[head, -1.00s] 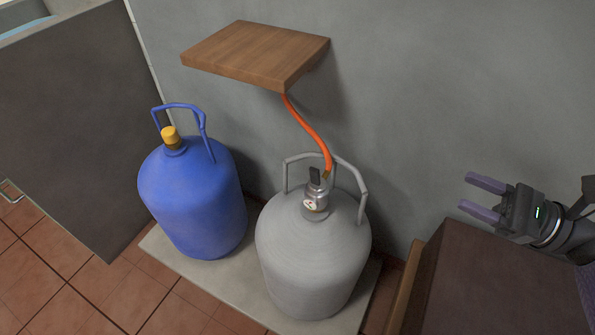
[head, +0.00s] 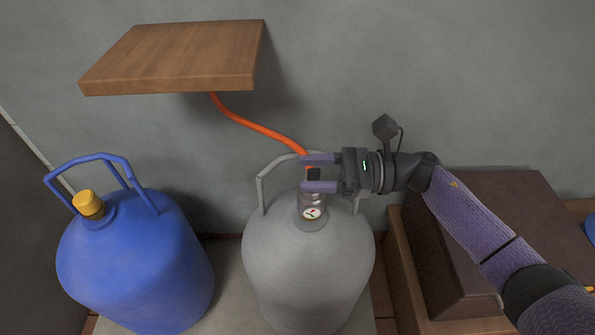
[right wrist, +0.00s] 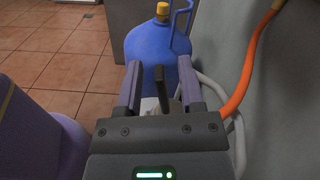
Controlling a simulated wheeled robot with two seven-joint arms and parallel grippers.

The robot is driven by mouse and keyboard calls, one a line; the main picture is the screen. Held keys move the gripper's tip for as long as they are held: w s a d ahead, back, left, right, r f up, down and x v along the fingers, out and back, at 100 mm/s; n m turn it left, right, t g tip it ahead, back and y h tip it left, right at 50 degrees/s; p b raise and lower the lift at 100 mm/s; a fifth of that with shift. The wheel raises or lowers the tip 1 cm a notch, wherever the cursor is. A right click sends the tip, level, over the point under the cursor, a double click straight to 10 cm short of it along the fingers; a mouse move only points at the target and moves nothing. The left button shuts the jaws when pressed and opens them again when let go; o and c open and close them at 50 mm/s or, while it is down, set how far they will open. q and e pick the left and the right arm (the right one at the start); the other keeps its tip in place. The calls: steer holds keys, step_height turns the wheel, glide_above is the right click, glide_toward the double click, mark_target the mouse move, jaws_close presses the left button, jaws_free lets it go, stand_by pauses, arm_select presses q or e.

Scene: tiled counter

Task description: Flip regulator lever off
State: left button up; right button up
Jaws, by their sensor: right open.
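The regulator (head: 312,208) sits on top of the grey gas cylinder (head: 308,262), with a round dial on its front. Its black lever (head: 314,174) stands up from the top. My right gripper (head: 319,174) is open above the regulator, pointing left, with one finger on each side of the lever in the head view. In the right wrist view the dark upright lever (right wrist: 159,88) shows between the two purple fingers. I cannot tell whether either finger touches it. My left gripper is not in view.
An orange hose (head: 258,127) runs from under the wooden shelf (head: 175,55) to the regulator. The grey handle (head: 262,190) arches around the regulator, close to my gripper. A blue cylinder (head: 135,262) stands left. A brown box (head: 500,230) is at right.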

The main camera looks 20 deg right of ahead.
steer(key=shift+x, duration=1.05)
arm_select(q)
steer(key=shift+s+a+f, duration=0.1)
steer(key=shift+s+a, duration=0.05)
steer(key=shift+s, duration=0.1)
arm_select(e)
steer(key=shift+c, duration=0.2)
jaws_close()
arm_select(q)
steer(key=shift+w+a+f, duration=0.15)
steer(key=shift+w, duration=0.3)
arm_select(e)
steer(key=m, duration=0.1)
steer(key=w+m+b, duration=0.1)
steer(key=shift+d+m, duration=0.2)
steer(key=shift+m, duration=0.1)
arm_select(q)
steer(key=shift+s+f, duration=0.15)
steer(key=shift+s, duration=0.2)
arm_select(e)
steer(key=shift+o, duration=0.2)
jaws_free()
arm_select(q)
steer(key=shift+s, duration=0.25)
